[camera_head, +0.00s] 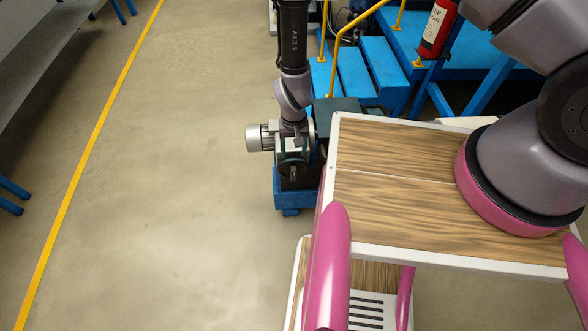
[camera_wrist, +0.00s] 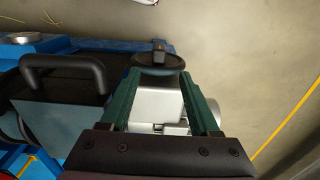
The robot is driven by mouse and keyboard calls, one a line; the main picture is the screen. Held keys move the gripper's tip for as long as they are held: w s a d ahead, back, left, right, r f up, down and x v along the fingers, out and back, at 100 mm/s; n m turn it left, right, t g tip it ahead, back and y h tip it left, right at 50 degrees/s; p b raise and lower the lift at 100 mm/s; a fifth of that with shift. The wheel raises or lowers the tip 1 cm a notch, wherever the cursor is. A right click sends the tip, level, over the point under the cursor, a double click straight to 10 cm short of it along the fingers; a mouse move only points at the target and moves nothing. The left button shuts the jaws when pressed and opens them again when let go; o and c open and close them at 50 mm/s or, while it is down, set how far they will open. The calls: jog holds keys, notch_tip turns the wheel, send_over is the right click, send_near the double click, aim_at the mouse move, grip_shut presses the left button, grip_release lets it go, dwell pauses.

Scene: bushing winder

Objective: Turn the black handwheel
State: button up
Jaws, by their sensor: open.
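The black handwheel (camera_wrist: 158,63) is a dark disc with a small upright handle at its far rim, seen in the wrist view just beyond the tips of my gripper (camera_wrist: 159,78). The two dark green fingers are spread apart, with no object held between them. I cannot tell whether the tips touch the wheel. In the head view the handwheel (camera_head: 293,168) shows below my wrist, small and dark, on the front of the winder.
A silver motor (camera_head: 260,137) juts out left of the winder, above a blue base (camera_head: 290,193). A black bar handle (camera_wrist: 63,68) stands left of my fingers in the wrist view. Blue steps (camera_head: 360,70) with yellow rails are behind. Open floor (camera_head: 170,170) lies left.

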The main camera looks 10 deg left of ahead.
aim_at(294, 169)
notch_tip(294, 169, down, 11)
jog(key=shift+s+f, duration=0.1)
dwell(0.3)
grip_shut()
